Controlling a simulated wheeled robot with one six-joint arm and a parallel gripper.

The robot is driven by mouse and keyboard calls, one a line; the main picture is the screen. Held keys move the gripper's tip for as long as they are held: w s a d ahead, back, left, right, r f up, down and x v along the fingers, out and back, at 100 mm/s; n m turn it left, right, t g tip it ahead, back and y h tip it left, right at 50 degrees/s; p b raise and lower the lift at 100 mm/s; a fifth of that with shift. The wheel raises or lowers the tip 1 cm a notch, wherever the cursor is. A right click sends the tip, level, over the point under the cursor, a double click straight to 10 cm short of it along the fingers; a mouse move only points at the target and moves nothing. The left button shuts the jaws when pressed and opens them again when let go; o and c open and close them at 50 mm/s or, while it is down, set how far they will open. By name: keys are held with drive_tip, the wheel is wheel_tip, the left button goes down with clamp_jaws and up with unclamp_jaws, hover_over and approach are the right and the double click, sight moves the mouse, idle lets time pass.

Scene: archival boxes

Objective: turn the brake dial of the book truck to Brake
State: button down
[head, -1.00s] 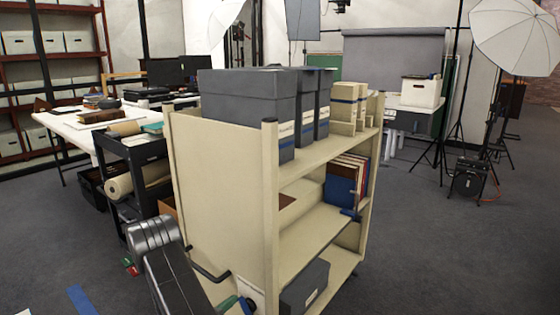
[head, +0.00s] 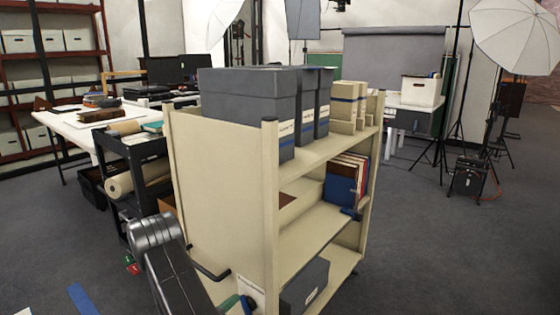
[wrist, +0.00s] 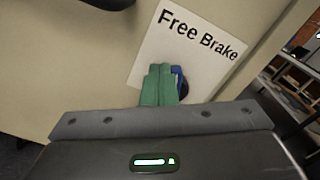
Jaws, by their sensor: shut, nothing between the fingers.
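The cream book truck (head: 222,190) stands in front of me in the head view. In the wrist view its end panel (wrist: 60,60) carries a white label (wrist: 185,50) reading "Free" on the left and "Brake" on the right. My gripper (wrist: 158,70) has green fingers, shut together and empty. They overlap the dial's left side and hide much of it. I cannot tell whether they touch it or where it points.
A dark bar handle (head: 208,271) sticks out from the truck's end panel, left of the label. Grey boxes (head: 245,95) stand on the truck's top shelf. A black cart (head: 140,165) stands close behind to the left. Grey floor is open to the right.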

drive_tip(key=shift+s+d+r, duration=0.35)
drive_tip(key=shift+d+r, duration=0.1)
drive_tip(key=shift+s+d+r, duration=0.2)
drive_tip(key=shift+s+d, duration=0.2)
drive_tip(key=shift+d, duration=0.2)
drive_tip(key=shift+r, duration=0.1)
drive_tip(key=shift+r+p, duration=0.3)
drive_tip(key=shift+p, duration=0.05)
drive_tip(key=v, duration=0.6)
idle(0.3)
